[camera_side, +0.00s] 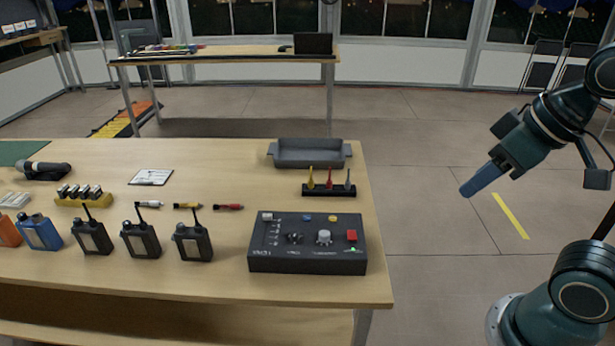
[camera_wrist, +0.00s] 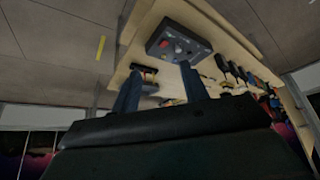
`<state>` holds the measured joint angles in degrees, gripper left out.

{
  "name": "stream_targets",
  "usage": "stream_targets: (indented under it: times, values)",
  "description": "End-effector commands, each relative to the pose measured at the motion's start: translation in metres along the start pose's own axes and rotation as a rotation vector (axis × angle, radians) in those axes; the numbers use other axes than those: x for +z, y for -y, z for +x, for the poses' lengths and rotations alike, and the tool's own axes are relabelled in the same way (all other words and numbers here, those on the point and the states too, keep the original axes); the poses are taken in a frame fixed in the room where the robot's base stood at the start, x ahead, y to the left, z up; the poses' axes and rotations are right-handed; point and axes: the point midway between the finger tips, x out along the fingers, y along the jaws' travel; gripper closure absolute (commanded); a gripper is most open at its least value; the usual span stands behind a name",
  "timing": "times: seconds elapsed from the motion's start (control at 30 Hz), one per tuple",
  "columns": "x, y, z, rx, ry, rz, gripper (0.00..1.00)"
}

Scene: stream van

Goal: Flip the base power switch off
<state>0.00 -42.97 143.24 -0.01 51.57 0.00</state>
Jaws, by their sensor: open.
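The base (camera_side: 308,262) is a dark grey control box on the table's right front part. On its top are a black knob (camera_side: 294,238), a light grey knob (camera_side: 324,237) and a red switch (camera_side: 351,236) near the right edge. A small green light (camera_side: 353,250) glows just in front of the red switch. The box also shows in the wrist view (camera_wrist: 160,50), tilted. The switch's exact position is too small to tell. My gripper (camera_side: 468,190) is off the table's right side, well apart from the box. In the wrist view its fingers (camera_wrist: 161,68) are spread with nothing between them.
Several handheld radios (camera_side: 141,241) stand left of the box. Behind the box are a black rack (camera_side: 329,190) with coloured upright pieces and a grey tray (camera_side: 309,155). Open space lies between the table's right edge and my gripper.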

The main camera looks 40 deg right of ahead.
Motion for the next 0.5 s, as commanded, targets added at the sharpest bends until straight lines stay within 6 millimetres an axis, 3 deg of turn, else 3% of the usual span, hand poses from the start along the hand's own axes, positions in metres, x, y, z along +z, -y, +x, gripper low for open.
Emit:
stream_targets:
  times: [0.03,0.2,0.5]
  values:
    - [0.0,0.0,0.0,0.0,0.0,0.0,0.65]
    - [-0.002,0.0,0.0,0.0,0.005,0.007,0.98]
    - [-0.02,0.001,0.006,-0.003,0.057,0.072,1.0]
